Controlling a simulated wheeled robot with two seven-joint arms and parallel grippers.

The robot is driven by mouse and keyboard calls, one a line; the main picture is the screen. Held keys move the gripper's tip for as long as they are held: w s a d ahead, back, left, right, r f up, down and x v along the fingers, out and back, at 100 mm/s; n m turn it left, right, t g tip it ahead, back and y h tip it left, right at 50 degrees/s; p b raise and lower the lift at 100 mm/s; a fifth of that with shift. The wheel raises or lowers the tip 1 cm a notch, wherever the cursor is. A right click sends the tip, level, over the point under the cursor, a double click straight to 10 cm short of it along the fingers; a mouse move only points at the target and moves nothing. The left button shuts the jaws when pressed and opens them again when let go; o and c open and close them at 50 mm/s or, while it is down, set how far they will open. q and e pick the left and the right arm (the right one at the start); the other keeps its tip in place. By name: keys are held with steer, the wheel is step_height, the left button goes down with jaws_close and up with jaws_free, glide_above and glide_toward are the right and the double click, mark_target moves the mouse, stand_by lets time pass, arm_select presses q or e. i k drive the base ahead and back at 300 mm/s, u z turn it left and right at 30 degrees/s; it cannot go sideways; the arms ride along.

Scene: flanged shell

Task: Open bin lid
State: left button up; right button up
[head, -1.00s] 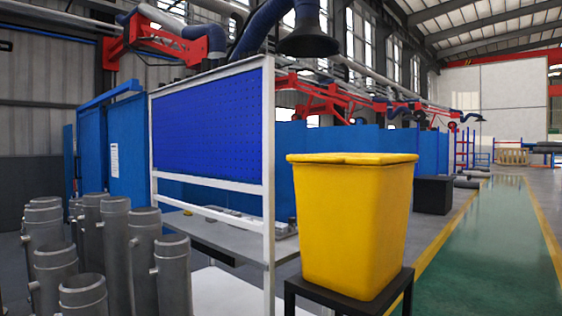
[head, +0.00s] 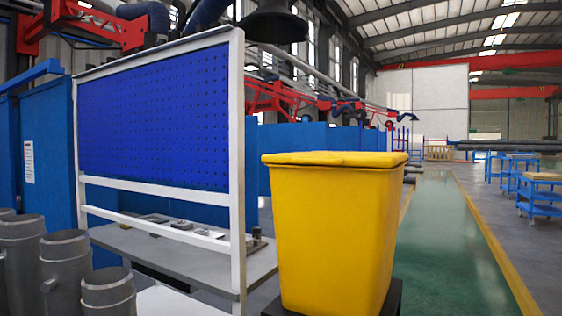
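A yellow bin (head: 335,235) stands upright on a black stand (head: 392,299), right of the picture's middle. Its yellow lid (head: 335,158) lies flat on top and is shut. Neither of my grippers shows in the head view.
A workbench (head: 225,265) with a blue pegboard (head: 155,120) in a white frame stands just left of the bin. Grey metal pipes (head: 70,265) stand at the lower left. A clear green floor lane (head: 440,240) runs back on the right. Blue carts (head: 540,198) stand far right.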

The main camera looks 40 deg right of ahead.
mark_target(375, 160)
steer(key=z, duration=0.45)
steer(key=i, duration=0.8)
steer(key=z, duration=0.8)
